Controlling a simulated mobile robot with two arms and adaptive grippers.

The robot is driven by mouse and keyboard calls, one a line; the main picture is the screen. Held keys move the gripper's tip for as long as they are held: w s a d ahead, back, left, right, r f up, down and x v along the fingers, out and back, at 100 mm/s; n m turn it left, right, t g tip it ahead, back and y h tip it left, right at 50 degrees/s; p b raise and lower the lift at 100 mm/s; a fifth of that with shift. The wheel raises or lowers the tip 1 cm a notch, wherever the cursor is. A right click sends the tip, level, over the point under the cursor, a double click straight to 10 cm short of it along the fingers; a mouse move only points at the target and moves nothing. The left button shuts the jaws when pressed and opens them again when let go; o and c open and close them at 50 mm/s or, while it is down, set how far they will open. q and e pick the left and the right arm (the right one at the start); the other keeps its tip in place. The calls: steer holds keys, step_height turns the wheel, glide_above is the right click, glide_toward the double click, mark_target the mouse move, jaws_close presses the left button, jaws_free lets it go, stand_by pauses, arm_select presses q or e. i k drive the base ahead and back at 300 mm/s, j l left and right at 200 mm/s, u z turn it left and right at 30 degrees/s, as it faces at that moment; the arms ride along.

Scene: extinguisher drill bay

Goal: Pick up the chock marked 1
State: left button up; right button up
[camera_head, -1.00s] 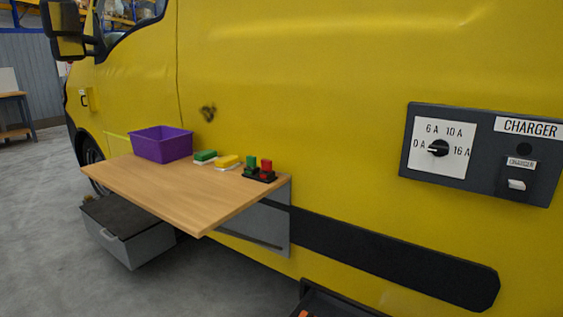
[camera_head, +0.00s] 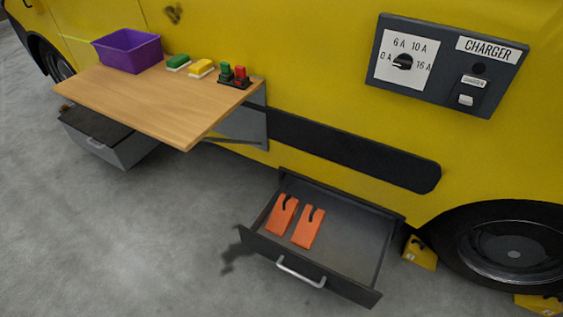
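Two orange chocks lie side by side in an open grey drawer low on the yellow van: the left chock (camera_head: 282,216) and the right chock (camera_head: 307,230). Each has a dark curved shape at its upper end. A yellow chock (camera_head: 418,255) stands on the floor to the left of the wheel. Another yellow chock (camera_head: 540,304) is partly cut off at the bottom right. I cannot read a number 1 on any of them. Neither of my grippers is in view.
The open drawer (camera_head: 345,240) has a silver handle (camera_head: 301,271) and free room on its right. A wooden shelf (camera_head: 150,103) holds a purple bin (camera_head: 127,52). The wheel (camera_head: 512,252) is at right. A charger panel (camera_head: 446,65) is above. Grey floor (camera_head: 130,240) is clear.

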mark_target(416, 251)
steer(key=l+z, duration=0.1)
steer(key=z, duration=1.5)
